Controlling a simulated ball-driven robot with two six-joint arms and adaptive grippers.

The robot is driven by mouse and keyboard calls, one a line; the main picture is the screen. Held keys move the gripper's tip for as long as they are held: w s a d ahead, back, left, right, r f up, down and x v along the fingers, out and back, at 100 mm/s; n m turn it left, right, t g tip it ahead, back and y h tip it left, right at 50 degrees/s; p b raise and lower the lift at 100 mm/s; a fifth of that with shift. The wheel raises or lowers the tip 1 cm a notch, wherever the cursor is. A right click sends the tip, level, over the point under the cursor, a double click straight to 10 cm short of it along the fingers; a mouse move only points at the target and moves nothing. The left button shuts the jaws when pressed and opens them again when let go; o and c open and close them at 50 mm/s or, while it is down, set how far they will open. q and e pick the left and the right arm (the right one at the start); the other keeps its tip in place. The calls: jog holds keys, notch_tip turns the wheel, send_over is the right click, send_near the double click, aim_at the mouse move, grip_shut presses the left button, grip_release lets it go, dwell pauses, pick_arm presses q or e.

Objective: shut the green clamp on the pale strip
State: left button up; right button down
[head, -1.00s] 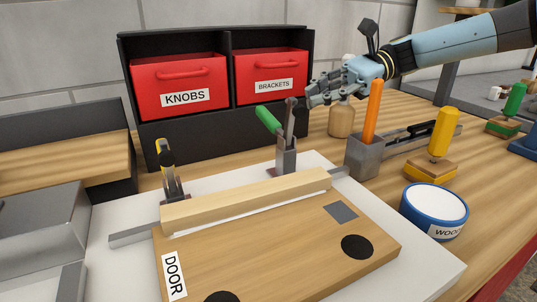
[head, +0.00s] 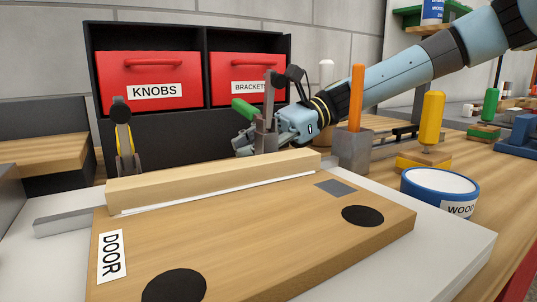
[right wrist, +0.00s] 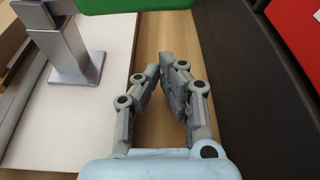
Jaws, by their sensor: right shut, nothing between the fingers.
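The green clamp (head: 265,138) stands at the far edge of the white board, near the right end of the pale strip (head: 215,178). Its green handle (head: 244,109) points up and left, and its dark arm stands upright. The pale strip lies along the far edge of the door panel (head: 250,230). My right gripper (head: 239,146) is low behind the clamp, partly hidden by it. In the right wrist view my right gripper (right wrist: 166,69) is shut and empty, beside the clamp's grey post (right wrist: 68,50) and apart from it. My left gripper is out of view.
A yellow-handled clamp (head: 123,140) stands at the strip's left end. A dark cabinet with red drawers (head: 152,85) rises close behind my right gripper.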

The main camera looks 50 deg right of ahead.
jog(key=r, duration=0.1)
jog(key=r+p, duration=0.2)
jog(key=shift+s+r, duration=0.15)
jog(key=shift+s, duration=0.1)
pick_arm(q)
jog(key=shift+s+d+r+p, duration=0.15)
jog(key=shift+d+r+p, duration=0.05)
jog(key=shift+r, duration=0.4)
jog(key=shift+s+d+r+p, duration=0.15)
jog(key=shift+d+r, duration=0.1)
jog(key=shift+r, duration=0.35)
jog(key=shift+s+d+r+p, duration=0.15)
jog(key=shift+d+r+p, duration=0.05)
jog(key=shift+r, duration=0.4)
pick_arm(e)
jog(key=shift+s+r, duration=0.1)
jog(key=shift+r, duration=0.35)
jog(key=shift+d, duration=0.1)
